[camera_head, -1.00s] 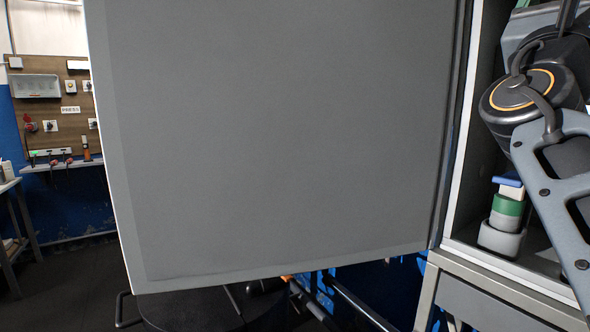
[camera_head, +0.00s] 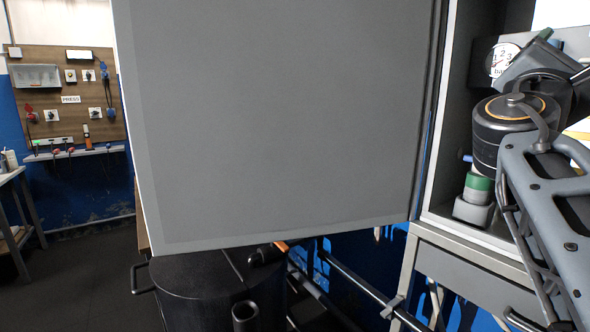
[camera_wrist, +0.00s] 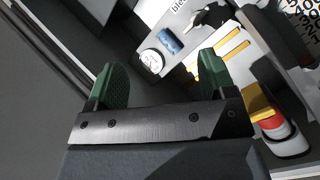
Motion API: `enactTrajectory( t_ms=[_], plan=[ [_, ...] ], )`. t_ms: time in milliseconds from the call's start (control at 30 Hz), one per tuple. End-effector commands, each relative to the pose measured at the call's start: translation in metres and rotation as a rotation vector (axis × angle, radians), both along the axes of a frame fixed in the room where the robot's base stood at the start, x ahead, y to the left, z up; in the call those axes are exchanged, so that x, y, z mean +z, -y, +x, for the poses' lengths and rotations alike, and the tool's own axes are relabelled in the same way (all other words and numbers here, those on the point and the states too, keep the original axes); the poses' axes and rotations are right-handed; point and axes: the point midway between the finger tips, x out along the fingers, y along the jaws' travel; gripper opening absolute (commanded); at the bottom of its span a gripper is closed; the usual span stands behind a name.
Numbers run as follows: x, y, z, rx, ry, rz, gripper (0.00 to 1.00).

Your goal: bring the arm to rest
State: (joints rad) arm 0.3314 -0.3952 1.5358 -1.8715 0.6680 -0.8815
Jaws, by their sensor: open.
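In the wrist view my gripper (camera_wrist: 160,88) is open, with its two green-padded fingers apart and nothing between them. Beyond the fingers is a pale panel with a small round gauge (camera_wrist: 151,62), a blue part (camera_wrist: 170,40) and yellow strips (camera_wrist: 228,52). In the head view my arm fills the right side, in front of an open grey cabinet (camera_head: 440,165). The gripper's fingertips are not clear in that view.
A large grey door (camera_head: 280,120) stands open across the middle of the head view, left of the arm. A black drum (camera_head: 190,290) stands below it. A wall board with switches (camera_head: 65,100) is far left. Dark floor lies open at lower left.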

Motion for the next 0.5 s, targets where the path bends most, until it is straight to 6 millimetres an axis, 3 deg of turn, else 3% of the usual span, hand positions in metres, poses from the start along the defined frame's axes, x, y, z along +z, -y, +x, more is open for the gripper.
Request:
enactTrajectory(
  t_ms=[167, 267, 367, 500],
  plan=[
    [-0.078, 0.014, 0.028, 0.158, 0.147, 0.403, 0.77],
    [-0.146, 0.011, 0.045, 0.224, 0.260, 0.741, 0.77],
    [-0.223, -0.006, 0.055, 0.224, 0.379, 1.117, 0.77],
    [-0.321, -0.053, 0.051, 0.097, 0.520, 1.593, 0.77]
  ],
)
